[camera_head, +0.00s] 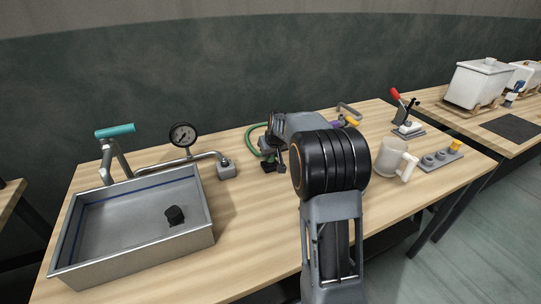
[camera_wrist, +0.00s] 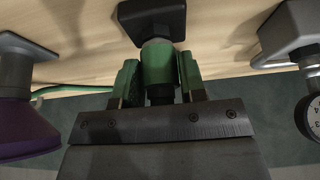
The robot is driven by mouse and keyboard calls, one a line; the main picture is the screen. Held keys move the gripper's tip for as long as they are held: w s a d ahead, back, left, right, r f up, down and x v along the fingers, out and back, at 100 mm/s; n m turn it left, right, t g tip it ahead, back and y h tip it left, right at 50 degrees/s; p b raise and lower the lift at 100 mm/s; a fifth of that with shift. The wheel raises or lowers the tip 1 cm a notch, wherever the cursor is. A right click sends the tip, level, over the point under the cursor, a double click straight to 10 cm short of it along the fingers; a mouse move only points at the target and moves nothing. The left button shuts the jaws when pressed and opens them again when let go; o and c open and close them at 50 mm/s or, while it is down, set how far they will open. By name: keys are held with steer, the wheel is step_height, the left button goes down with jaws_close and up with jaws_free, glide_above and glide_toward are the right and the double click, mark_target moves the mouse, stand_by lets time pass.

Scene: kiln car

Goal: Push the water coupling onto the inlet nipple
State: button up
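The green water coupling (camera_wrist: 159,66) is between the fingers of my gripper (camera_wrist: 160,84) in the wrist view. The fingers lie close along both its sides and appear shut on it. Its far end is in line with a dark block (camera_wrist: 150,14). A short pale collar, possibly the inlet nipple (camera_wrist: 155,41), shows between block and coupling; I cannot tell how far the coupling is over it. In the head view my arm hides the coupling and nipple. The green hose (camera_head: 251,138) curves on the bench left of my wrist.
In the head view a metal tank (camera_head: 207,222) stands left, with a gauge (camera_head: 183,134) on a pipe and a grey block (camera_head: 226,170). A purple part (camera_wrist: 22,130) shows in the wrist view.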

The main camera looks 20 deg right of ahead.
steer(key=c, duration=0.6)
steer(key=shift+c, duration=0.2)
steer(key=shift+r+p, duration=0.35)
steer(key=shift+r, duration=0.15)
steer(key=shift+r+p, duration=1.75)
steer(key=shift+r, duration=0.65)
